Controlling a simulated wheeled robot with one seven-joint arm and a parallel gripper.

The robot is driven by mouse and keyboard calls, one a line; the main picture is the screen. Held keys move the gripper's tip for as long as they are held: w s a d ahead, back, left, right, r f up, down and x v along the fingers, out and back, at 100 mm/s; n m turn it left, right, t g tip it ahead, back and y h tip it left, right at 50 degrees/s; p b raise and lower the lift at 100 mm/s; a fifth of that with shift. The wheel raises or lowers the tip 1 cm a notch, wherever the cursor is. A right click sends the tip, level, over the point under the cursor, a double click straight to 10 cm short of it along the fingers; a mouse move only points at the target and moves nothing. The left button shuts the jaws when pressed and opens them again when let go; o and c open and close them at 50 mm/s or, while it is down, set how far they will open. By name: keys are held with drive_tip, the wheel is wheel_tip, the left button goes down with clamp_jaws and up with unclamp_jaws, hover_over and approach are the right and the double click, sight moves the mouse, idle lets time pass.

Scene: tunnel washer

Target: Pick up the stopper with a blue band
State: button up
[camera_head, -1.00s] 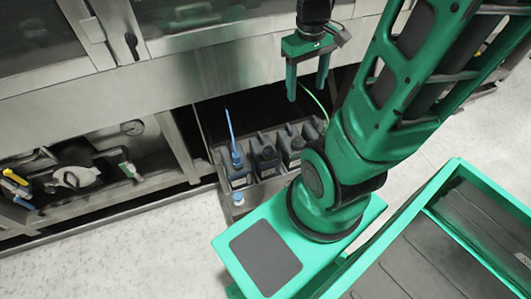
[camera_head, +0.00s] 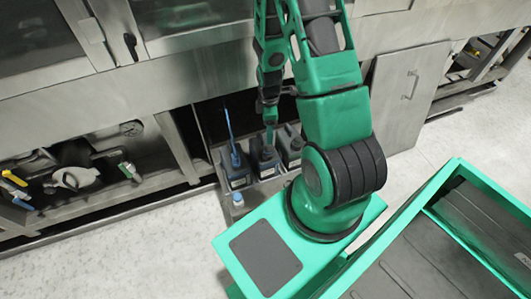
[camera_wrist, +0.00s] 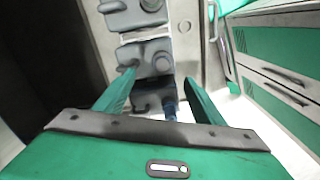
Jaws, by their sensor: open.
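A small light piece with a blue part (camera_head: 238,198), perhaps the stopper with a blue band, sits at the front left corner of the canister tray in the head view. It is too small to identify surely. My gripper (camera_head: 269,138) points down over the grey canisters, right of and behind that piece. In the wrist view my gripper (camera_wrist: 160,98) is open, with its two green fingers apart and nothing held between them. A dark blue part (camera_wrist: 170,104) shows low between the fingers, on or beside the nearest canister; I cannot tell which part it is.
Grey canisters (camera_head: 236,170) stand in a row in a metal tray under the washer, and a blue tube (camera_head: 229,125) rises from the left one. Steel washer panels (camera_head: 215,70) lie above and behind. A green-framed bin (camera_head: 430,215) is at right. Floor at left is clear.

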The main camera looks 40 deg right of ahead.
sight(268, 148)
drive_tip(key=shift+n, duration=0.3)
drive_tip(key=shift+s+a+f, duration=0.1)
drive_tip(key=shift+a+f, duration=0.05)
drive_tip(key=shift+f, duration=3)
drive_tip(key=shift+a+f, duration=0.1)
drive_tip(key=shift+f, duration=3)
drive_tip(key=c, duration=1.4)
drive_tip(key=shift+r, duration=0.8)
wheel_tip(268, 148, up, 2)
drive_tip(key=shift+r, duration=0.15)
drive_tip(key=s+a+r, duration=0.2)
drive_tip(key=a, duration=0.1)
drive_tip(key=s+a+r, duration=0.2)
drive_tip(key=a, duration=0.1)
drive_tip(key=s+a+r, duration=0.2)
drive_tip(key=a+r, duration=0.1)
drive_tip(key=shift+s+a+r, duration=0.1)
drive_tip(key=shift+s+a, duration=0.2)
drive_tip(key=shift+a, duration=0.05)
